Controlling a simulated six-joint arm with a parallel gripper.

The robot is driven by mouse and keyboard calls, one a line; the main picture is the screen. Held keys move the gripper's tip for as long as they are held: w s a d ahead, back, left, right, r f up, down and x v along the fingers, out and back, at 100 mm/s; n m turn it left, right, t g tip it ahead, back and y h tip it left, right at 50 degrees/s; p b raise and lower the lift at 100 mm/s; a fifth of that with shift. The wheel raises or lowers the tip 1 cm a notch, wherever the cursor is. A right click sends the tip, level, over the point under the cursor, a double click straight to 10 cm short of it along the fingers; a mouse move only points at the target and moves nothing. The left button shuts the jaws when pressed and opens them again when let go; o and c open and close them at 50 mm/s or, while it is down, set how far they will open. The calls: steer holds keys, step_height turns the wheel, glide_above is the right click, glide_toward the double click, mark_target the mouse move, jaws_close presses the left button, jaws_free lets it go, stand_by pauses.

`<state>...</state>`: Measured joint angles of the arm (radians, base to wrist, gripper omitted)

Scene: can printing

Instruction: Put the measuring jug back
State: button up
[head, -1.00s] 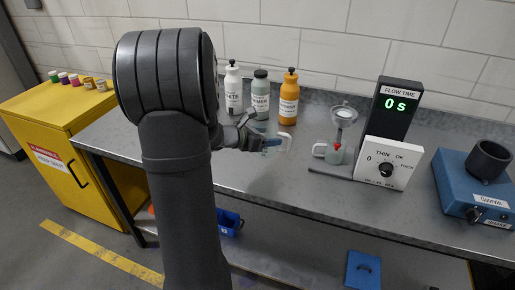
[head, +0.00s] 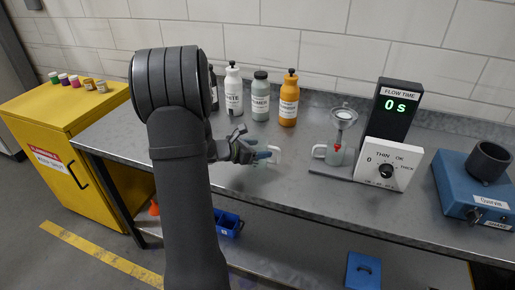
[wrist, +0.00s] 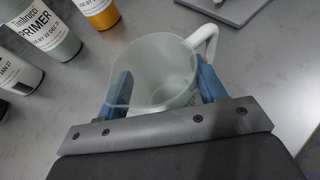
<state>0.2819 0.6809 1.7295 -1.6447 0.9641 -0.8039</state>
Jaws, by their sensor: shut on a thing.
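The measuring jug is clear and frosted, with a white handle. In the wrist view the jug (wrist: 152,72) sits between the two blue fingers of my gripper (wrist: 165,88), open mouth in view and handle at upper right. In the head view my gripper (head: 262,155) is shut on the jug (head: 275,154), over the front part of the bench, in front of the bottles. The arm and fingers hide most of the jug there. I cannot tell whether its base touches the bench.
A flow stand with a funnel and handled cup (head: 333,152) is to the right, beside the dial box (head: 388,165). White (head: 234,92), grey-green (head: 260,98) and orange (head: 289,100) bottles stand behind. A blue device (head: 475,185) is far right. A yellow cabinet (head: 60,130) is left.

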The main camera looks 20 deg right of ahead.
steer(key=o, duration=1)
steer(key=shift+o, duration=0.2)
steer(key=shift+a+r, duration=0.1)
steer(key=shift+r, duration=0.1)
steer(key=v, duration=1.1)
steer(key=shift+a, duration=0.35)
steer(key=shift+s, duration=0.1)
